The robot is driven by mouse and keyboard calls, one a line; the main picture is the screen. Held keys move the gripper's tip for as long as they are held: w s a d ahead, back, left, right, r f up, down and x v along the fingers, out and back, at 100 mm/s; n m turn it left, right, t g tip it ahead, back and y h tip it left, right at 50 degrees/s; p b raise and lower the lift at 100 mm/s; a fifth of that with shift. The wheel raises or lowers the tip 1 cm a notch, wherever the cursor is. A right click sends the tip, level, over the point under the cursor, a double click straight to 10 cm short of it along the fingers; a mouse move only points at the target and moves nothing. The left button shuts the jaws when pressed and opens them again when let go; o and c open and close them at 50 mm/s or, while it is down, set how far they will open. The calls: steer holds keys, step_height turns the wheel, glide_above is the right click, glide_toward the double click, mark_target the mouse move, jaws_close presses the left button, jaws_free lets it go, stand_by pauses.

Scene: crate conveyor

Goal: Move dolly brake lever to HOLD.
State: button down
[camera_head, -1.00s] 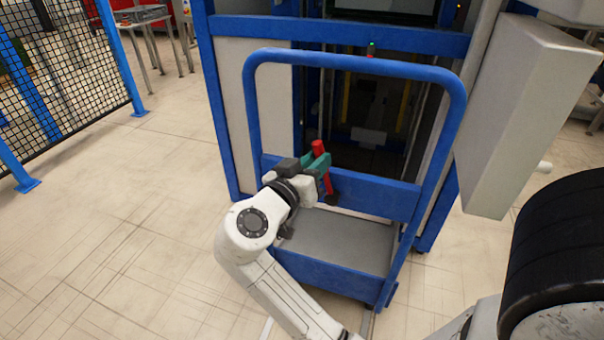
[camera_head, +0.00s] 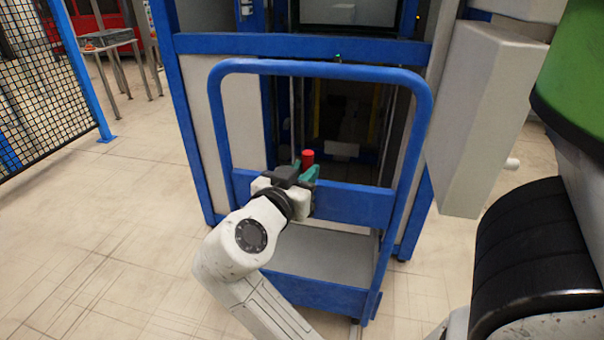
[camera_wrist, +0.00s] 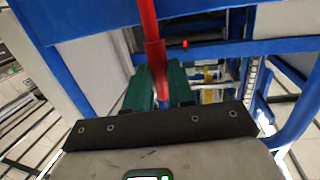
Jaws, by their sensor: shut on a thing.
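The blue dolly (camera_head: 330,292) stands in the middle of the head view, with a tall blue push handle and a grey deck. The brake lever (camera_head: 308,158) is red and sits at the dolly's blue cross panel. My gripper (camera_head: 304,174) has green fingers and is shut on the lever, whose red top sticks up above the fingers. In the wrist view the red lever (camera_wrist: 150,45) runs down between the green fingers (camera_wrist: 160,85). The lever's lower end and any HOLD marking are hidden or too small to read.
A blue-framed machine with pale panels (camera_head: 220,120) stands right behind the dolly. A grey box (camera_head: 487,115) hangs at the right. A black mesh fence (camera_head: 40,85) with blue posts stands at the left. Tiled floor (camera_head: 110,220) is clear between fence and dolly.

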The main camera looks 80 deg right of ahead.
steer(key=c, duration=1.2)
jaws_free()
steer(key=shift+s, duration=0.1)
steer(key=shift+c, duration=0.2)
steer(key=w+a+r+p, duration=0.1)
steer(key=a+p, duration=0.1)
steer(key=a, duration=0.8)
steer(key=shift+w+a, duration=0.3)
steer(key=shift+w, duration=0.1)
